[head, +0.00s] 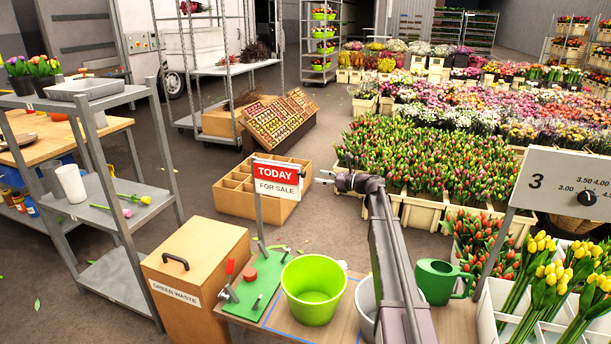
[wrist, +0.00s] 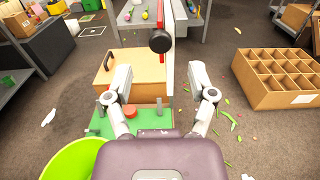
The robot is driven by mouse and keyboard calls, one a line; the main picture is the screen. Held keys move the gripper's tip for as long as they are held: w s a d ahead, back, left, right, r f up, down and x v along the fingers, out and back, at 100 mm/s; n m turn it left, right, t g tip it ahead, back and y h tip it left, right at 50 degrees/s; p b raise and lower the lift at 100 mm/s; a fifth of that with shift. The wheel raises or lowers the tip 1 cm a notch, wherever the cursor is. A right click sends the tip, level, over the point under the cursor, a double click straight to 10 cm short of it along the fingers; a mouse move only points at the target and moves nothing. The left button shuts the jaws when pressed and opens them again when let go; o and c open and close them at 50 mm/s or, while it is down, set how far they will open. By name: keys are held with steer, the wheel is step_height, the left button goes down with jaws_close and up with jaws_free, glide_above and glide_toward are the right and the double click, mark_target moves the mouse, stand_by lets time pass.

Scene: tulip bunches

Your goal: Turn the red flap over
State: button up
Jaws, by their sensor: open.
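The red flap (head: 278,172) reads TODAY and forms the upper part of a small sign. Below it is a white panel (head: 277,188) reading FOR SALE. The sign stands on a grey post (head: 259,218) at the green base. In the wrist view the sign is nearly edge-on, with a red strip (wrist: 158,12) at the top. A round black knob (wrist: 160,40) shows there, beside the white edge. My gripper (head: 323,177) is open and empty, just right of the sign in the head view. Its fingers (wrist: 161,80) are spread either side of the sign's line in the wrist view, apparently not touching it.
The green base (head: 254,284) carries a red-handled clamp and red knob. A lime bucket (head: 313,290) stands beside it, with a green watering can (head: 440,281) to the right. A GREEN WASTE box (head: 195,265) is left. A divided wooden crate (head: 236,190) sits behind on the floor.

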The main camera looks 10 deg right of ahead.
mark_target(305, 174)
steer(key=shift+x, duration=3.05)
jaws_close()
